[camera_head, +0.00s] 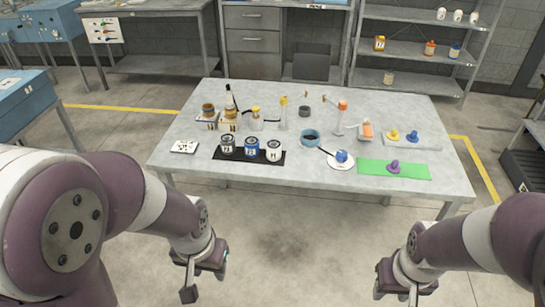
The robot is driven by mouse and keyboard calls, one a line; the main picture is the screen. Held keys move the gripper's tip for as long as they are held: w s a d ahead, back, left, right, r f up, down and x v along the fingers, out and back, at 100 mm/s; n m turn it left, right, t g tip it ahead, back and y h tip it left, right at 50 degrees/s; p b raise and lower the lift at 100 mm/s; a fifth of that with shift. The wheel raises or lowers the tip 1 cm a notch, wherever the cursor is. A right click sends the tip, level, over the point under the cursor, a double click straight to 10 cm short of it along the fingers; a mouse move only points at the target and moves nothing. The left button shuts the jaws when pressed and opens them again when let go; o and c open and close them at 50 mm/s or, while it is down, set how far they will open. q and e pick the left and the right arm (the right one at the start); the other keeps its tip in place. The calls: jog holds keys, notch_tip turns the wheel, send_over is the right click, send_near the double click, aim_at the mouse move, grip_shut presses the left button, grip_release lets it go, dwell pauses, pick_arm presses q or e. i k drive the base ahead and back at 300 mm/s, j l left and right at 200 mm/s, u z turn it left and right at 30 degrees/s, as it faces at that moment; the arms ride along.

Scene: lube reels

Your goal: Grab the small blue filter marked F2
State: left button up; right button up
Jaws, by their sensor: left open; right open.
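The small blue filter (250,147) stands upright in the middle of a row of three small cans on a black mat (220,156) on the grey table. Its label is too small to read surely. A dark can (227,145) stands just left of it and a pale can (274,151) just right. My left gripper (205,281) is open and empty, low in front of the table and below the row in the picture. My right gripper (398,292) is open and empty, low in front of the table at the right.
A white card (185,147) lies left of the mat. A blue-grey ring (310,138) and a white dish (340,163) with a blue object stand to its right. A green mat (410,172) carries a purple object. Bottles and jars stand behind the row.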

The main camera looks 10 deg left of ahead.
aim_at(251, 148)
jog(key=i+j, duration=0.85)
jog(key=j, duration=0.2)
jog(key=i+j+z, duration=0.1)
jog(key=i+j, duration=0.3)
jog(key=j+z, duration=0.1)
jog(key=z, duration=0.3)
jog(key=j+z, duration=0.1)
jog(key=z, duration=0.3)
jog(key=i+j+z, duration=0.1)
jog(key=z, duration=0.25)
jog(key=j+z, duration=0.1)
jog(key=z, duration=0.3)
